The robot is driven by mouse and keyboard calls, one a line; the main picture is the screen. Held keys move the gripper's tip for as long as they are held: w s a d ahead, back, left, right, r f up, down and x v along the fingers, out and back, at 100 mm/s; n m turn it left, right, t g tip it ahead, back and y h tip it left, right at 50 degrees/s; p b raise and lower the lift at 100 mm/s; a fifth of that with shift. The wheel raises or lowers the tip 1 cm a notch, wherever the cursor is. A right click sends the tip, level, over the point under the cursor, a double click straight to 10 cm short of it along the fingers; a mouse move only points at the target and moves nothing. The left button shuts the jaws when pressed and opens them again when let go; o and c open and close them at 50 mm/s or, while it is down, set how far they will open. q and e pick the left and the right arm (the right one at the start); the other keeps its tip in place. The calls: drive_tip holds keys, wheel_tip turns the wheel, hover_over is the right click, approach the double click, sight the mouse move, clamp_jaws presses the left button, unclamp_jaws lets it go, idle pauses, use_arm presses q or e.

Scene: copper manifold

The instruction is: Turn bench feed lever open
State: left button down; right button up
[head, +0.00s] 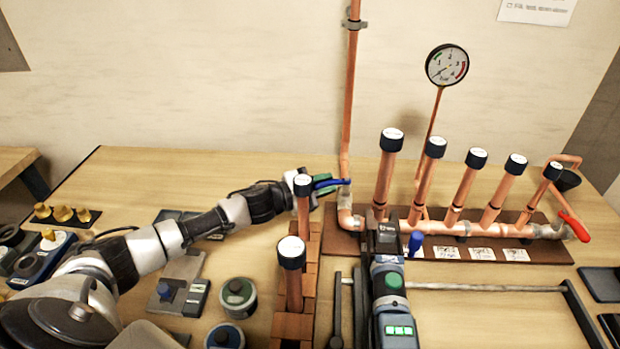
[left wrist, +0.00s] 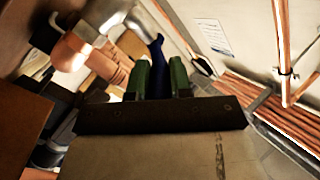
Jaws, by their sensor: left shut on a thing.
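The feed lever is a blue handle (head: 331,183) by the elbow of the copper feed pipe (head: 346,222), left of the manifold. My left gripper (head: 318,189) reaches it from the left, partly hidden behind a black-capped upright pipe. In the left wrist view its two green fingers (left wrist: 161,78) are shut on the blue lever (left wrist: 157,62), which stands between them. The pipe's copper elbow (left wrist: 70,50) shows to the left there. The lever's pivot is too small to make out. My right gripper is not in view.
The manifold (head: 430,228) carries several capped uprights, a gauge (head: 447,65) and a red lever (head: 574,227) at its right end. Two capped pipes stand on bricks (head: 293,327) near my left forearm.

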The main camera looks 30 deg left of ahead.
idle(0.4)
use_arm(q)
drive_tip(key=c, duration=1)
unclamp_jaws()
drive_tip(key=shift+c, duration=0.2)
drive_tip(key=shift+s, duration=0.1)
drive_tip(key=shift+s+a+f, duration=0.15)
drive_tip(key=shift+s+a, duration=0.15)
drive_tip(key=b+v, duration=0.2)
drive_tip(key=v, duration=0.8)
drive_tip(key=shift+b, duration=0.4)
drive_tip(key=shift+d, duration=0.1)
